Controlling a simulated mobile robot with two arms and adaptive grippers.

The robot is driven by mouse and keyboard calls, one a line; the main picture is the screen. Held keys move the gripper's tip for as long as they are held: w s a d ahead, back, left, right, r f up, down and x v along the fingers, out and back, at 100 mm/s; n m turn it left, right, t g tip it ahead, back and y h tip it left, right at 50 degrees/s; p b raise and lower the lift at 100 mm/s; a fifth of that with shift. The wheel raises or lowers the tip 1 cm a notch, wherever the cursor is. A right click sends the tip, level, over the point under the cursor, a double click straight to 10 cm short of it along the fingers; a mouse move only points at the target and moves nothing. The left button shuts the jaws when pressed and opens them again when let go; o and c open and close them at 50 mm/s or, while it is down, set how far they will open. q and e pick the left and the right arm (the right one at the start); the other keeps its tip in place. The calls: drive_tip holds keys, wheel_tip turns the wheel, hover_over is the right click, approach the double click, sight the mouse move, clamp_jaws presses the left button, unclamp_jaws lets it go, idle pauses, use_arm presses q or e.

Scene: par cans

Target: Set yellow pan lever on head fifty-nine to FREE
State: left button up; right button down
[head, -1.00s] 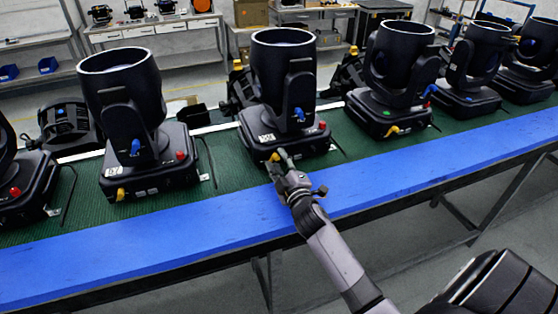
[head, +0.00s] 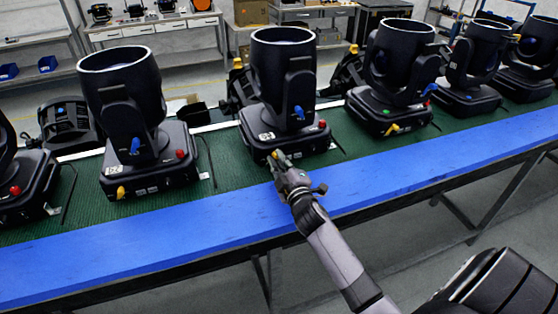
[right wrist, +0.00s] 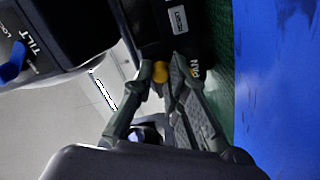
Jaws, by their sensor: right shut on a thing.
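The moving head (head: 283,90) in the middle of the row is black, with a white number label (head: 267,136) on its base; the digits are too small to read surely. Its yellow pan lever (head: 274,157) sits low on the base's front, at the left. My right gripper (head: 279,160) is at that lever, reaching in from the front edge. In the right wrist view its two fingers are shut on the yellow pan lever (right wrist: 161,73), next to the PAN lettering. A blue tilt lever (head: 299,112) is on the yoke above. My left gripper is out of view.
A neighbouring black head (head: 122,90) stands to the left, another (head: 396,60) to the right, with more beyond. All stand on a green mat (head: 230,178) behind a clear blue front strip (head: 180,230). A red knob (head: 322,124) sticks out right of my gripper.

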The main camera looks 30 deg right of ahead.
drive_tip(key=shift+a, duration=0.15)
drive_tip(key=n, duration=0.3)
drive_tip(key=a+n, duration=0.1)
drive_tip(key=n, duration=0.1)
drive_tip(key=shift+w+a+r+n, duration=0.1)
drive_tip(key=shift+w+a+n, duration=0.1)
drive_tip(key=shift+n, duration=0.2)
drive_tip(key=n, duration=0.2)
drive_tip(key=a+n, duration=0.1)
drive_tip(key=n, duration=0.1)
drive_tip(key=shift+w+p, duration=0.1)
drive_tip(key=shift+p, duration=0.2)
drive_tip(key=shift+a+f+n, duration=0.3)
drive_tip(key=shift+n, duration=0.7)
drive_tip(key=c, duration=1.6)
unclamp_jaws()
drive_tip(key=shift+r, duration=0.1)
drive_tip(key=v, duration=1.2)
